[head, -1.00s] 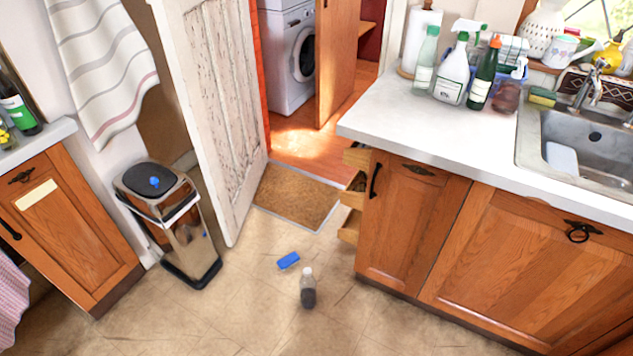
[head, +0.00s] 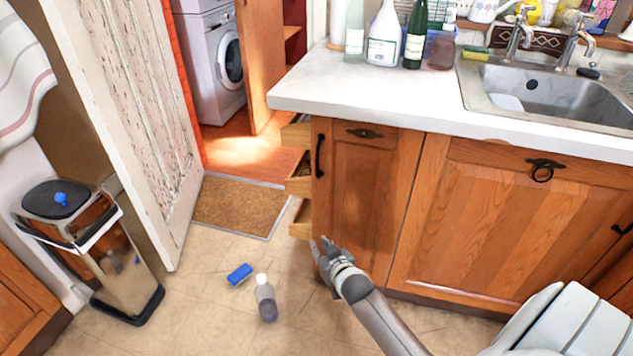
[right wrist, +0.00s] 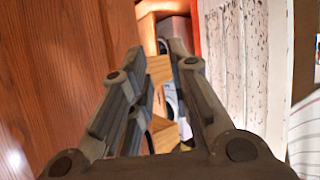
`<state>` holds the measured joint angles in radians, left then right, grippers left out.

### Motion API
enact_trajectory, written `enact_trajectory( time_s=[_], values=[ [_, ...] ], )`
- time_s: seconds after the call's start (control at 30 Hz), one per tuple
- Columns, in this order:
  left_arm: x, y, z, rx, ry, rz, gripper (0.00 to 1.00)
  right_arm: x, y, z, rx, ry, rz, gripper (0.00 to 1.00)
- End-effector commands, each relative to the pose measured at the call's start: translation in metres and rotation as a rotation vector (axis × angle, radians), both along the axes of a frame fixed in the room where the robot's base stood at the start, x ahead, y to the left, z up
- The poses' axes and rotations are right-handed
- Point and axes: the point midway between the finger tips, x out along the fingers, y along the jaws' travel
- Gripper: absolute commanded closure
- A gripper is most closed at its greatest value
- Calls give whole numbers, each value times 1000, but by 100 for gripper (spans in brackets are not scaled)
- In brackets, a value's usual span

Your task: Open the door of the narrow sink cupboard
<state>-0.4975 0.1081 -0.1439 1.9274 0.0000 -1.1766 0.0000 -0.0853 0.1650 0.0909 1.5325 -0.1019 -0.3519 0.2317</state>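The narrow sink cupboard's wooden door (head: 362,205) is shut, at the left end of the sink counter in the head view. Its dark upright handle (head: 320,156) is near the door's upper left edge. My right gripper (head: 321,243) is in front of the door's lower left part, below the handle and apart from it. In the right wrist view the fingers (right wrist: 157,58) are spread with nothing held between them, and brown wood (right wrist: 50,75) fills the left side. I cannot make out the handle clearly there. My left gripper is not in view.
Open drawers (head: 299,185) stick out at the counter's left end. A blue sponge (head: 239,274) and a small bottle (head: 266,300) are on the floor left of my right arm. A bin (head: 95,250) stands by the open white door (head: 135,120). A doormat (head: 240,206) lies in the doorway.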

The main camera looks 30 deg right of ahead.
Motion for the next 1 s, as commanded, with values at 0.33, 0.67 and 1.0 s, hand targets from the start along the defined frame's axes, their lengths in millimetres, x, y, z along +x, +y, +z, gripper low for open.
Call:
enact_trajectory(
  time_s=[0.33, 0.67, 1.0],
  values=[
    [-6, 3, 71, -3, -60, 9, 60, 36, -41, 146, -31, -384, -77, 81],
    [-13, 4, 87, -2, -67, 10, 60, 46, -50, 179, -37, -453, -90, 81],
    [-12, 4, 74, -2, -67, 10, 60, 103, -66, 177, -37, -451, -90, 81]
  ],
)
